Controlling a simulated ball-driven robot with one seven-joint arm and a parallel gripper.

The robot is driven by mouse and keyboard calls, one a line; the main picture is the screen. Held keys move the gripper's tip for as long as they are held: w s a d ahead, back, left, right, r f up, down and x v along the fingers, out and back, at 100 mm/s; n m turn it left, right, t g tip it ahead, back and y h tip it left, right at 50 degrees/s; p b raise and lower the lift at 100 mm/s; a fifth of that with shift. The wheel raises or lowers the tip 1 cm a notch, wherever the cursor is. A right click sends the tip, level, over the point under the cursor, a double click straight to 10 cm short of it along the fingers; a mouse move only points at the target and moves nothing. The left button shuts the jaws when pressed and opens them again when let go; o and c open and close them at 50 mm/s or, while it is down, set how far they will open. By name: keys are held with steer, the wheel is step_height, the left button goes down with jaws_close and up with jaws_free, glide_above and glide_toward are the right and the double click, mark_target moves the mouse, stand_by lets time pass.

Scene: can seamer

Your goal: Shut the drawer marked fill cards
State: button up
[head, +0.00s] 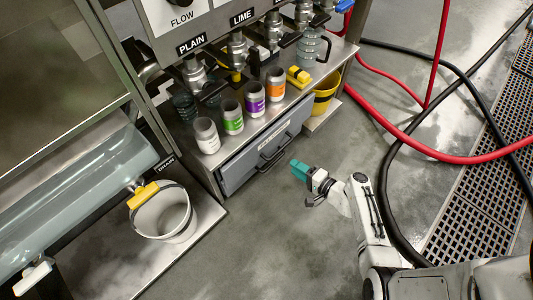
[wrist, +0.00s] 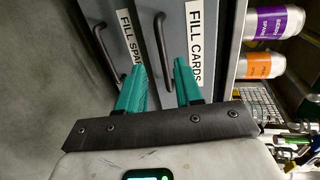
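The drawer marked FILL CARDS (wrist: 178,28) is a grey-blue front with a white label and a dark bar handle (wrist: 162,45) in the wrist view. In the head view, grey-blue drawer fronts (head: 240,170) with dark handles (head: 275,155) show under the steel counter; I cannot tell how far any drawer stands out. My gripper (head: 298,171) has teal fingers and is in front of the drawers, apart from them in the head view. In the wrist view my gripper (wrist: 160,68) is open and empty, with the FILL CARDS handle beyond the gap between its fingertips.
A second drawer, its label partly covered and reading FILL SPA (wrist: 125,30), has its own handle (wrist: 103,52). Several cans, such as a purple one (head: 255,97), stand on the counter. A white bucket (head: 162,215) is at lower left. A red hose (head: 430,145) and black cables lie to the right.

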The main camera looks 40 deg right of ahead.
mark_target(275, 153)
steer(key=b+x, duration=0.3)
steer(key=x, duration=0.8)
steer(key=shift+d+r, duration=0.1)
steer(key=shift+c, duration=0.4)
jaws_close()
